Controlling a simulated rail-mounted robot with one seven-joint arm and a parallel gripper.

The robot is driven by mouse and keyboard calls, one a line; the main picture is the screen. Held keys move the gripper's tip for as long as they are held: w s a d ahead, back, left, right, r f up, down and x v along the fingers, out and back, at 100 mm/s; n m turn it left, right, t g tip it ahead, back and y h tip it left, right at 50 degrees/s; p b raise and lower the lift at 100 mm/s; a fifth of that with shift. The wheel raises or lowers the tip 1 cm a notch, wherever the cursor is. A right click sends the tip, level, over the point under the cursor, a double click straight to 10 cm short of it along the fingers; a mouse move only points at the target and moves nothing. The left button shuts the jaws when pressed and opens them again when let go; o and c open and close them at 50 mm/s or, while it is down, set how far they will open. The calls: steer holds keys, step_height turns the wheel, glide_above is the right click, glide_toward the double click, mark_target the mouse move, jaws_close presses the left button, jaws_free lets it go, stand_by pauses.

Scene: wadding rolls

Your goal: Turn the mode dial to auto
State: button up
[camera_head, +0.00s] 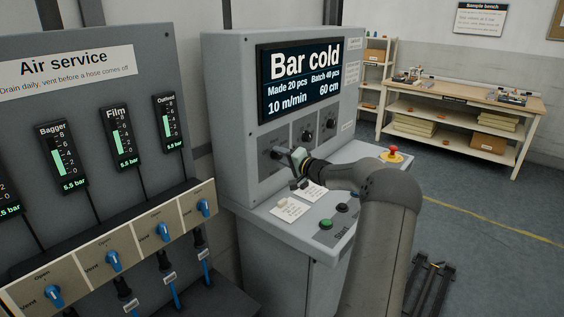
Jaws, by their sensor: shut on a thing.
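The grey console carries a row of dark dials on its sloping front below the display (300,78). My gripper (288,156) is at the leftmost dial (277,155), shut on it. The gripper and wrist hide part of this dial and its markings, so I cannot tell which setting it points to. Two more dials, a middle one (305,134) and a right one (330,121), are free of the gripper. Their labels are too small to read. The display reads "Bar cold".
Below the dials, the console shelf holds a green button (325,224), a black button (342,208), a red emergency stop (394,151) and paper notes (290,209). An air service panel (90,150) with blue valves stands close at left. A wooden bench (455,95) stands at back right.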

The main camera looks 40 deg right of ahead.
steer(key=m+b, duration=0.1)
steer(key=m, duration=0.1)
steer(key=shift+m, duration=0.4)
steer(key=shift+d+r+m+g+y+p, duration=0.1)
steer(key=shift+m+g+y+p, duration=0.2)
steer(key=shift+m+p, duration=1.75)
steer(key=shift+d+r+m+g+y+p, duration=0.15)
steer(key=shift+m+y+p, duration=0.3)
steer(key=shift+m, duration=3.1)
steer(key=shift+d+f+m+g+y+p, duration=0.1)
steer(key=shift+m+g+y+p, duration=0.2)
steer(key=shift+m+p, duration=1.7)
steer(key=shift+m+b, duration=0.7)
steer(key=shift+m, duration=0.3)
steer(key=o, duration=1)
steer(key=b+v, duration=0.4)
steer(key=v, duration=1.3)
steer(key=shift+s, duration=0.15)
